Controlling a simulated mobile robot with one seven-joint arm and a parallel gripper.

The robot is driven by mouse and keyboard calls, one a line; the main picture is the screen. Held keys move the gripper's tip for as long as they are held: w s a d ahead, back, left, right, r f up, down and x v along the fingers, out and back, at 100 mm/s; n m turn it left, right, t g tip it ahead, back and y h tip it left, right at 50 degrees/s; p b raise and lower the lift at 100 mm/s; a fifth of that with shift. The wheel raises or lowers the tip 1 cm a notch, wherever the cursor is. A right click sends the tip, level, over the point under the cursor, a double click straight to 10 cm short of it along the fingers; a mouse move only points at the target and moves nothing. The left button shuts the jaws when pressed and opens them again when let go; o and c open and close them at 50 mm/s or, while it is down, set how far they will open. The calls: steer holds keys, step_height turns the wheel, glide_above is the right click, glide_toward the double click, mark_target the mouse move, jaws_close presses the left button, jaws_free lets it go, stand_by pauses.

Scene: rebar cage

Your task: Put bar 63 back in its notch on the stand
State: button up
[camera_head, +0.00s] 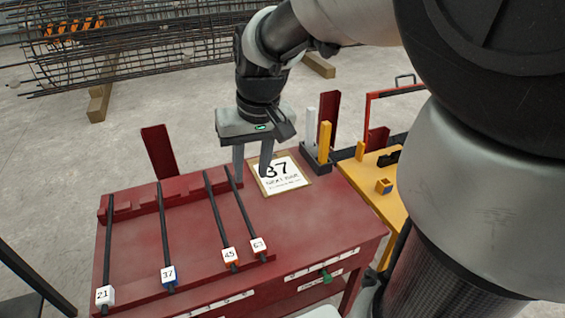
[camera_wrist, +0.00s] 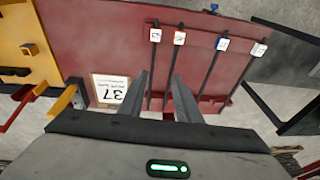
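Bar 63 (camera_head: 244,213) is a dark rod with a white tag. It lies rightmost of the bars on the red stand (camera_head: 190,248), tag end toward the front edge. Its far end is at the right end of the raised notched rail (camera_head: 150,204); I cannot tell whether it is seated in a notch. My gripper (camera_head: 252,175) is above the stand's far right side, open and empty, beside the bar's far end. In the wrist view my gripper (camera_wrist: 158,85) has its fingers apart, with bar 63 (camera_wrist: 152,70) showing below between them.
Bars 21 (camera_head: 107,250), 37 (camera_head: 164,225) and 45 (camera_head: 217,215) lie to the left. A card reading "37 next bar" (camera_head: 285,182) lies right of my gripper. A dark holder with upright white and yellow blocks (camera_head: 325,142) stands behind it. A yellow table (camera_head: 375,185) adjoins the right.

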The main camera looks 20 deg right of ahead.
steer(key=s+r+t, duration=0.1)
steer(key=s+r, duration=0.1)
steer(key=s, duration=0.4)
steer(key=s+r+t, duration=0.2)
steer(key=s, duration=0.5)
steer(key=shift+s+r+h, duration=0.15)
steer(key=shift+r+h, duration=0.2)
steer(key=shift+h, duration=0.05)
stand_by(0.6)
